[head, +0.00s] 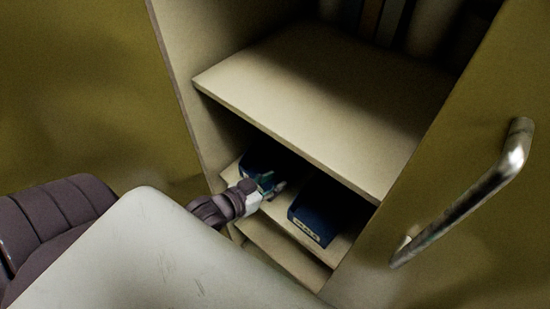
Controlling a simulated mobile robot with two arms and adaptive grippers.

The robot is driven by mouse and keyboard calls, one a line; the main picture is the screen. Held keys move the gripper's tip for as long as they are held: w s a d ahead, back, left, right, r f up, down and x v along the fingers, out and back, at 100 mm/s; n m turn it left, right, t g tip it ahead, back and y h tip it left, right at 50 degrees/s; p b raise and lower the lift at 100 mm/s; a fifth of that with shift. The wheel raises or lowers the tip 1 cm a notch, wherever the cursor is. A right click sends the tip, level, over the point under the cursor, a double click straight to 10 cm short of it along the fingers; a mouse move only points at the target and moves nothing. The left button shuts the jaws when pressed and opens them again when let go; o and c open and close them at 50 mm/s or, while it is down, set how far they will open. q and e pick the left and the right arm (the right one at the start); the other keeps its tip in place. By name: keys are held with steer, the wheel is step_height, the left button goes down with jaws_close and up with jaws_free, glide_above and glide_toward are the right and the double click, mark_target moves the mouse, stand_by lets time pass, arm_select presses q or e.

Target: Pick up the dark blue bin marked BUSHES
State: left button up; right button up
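Two dark blue bins sit on a lower shelf (341,243) of an open cabinet. The left bin (258,160) is partly hidden behind my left gripper and in shadow under the shelf above. The right bin (313,218) has pale marks on its front, too small to read. I cannot tell which bin is marked BUSHES. My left gripper (273,187) reaches in from the left, with its fingertips at the front of the left bin. Whether they touch or grip it is unclear. My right gripper is not in view.
A wide, empty shelf (320,105) overhangs the bins closely. A yellow door (465,150) with a metal handle (475,200) stands at the right. Another yellow panel (80,90) is at the left. A lower ledge (285,255) lies below the bins.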

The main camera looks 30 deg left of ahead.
mark_target(287, 176)
arm_select(q)
steer(key=shift+d+p+x, duration=0.15)
steer(key=shift+p+x, duration=0.1)
steer(key=shift+x, duration=1.1)
steer(key=shift+d+p+x, duration=0.15)
steer(key=shift+p+x, duration=0.05)
steer(key=shift+x, duration=1.2)
steer(key=shift+r, duration=0.2)
jaws_close()
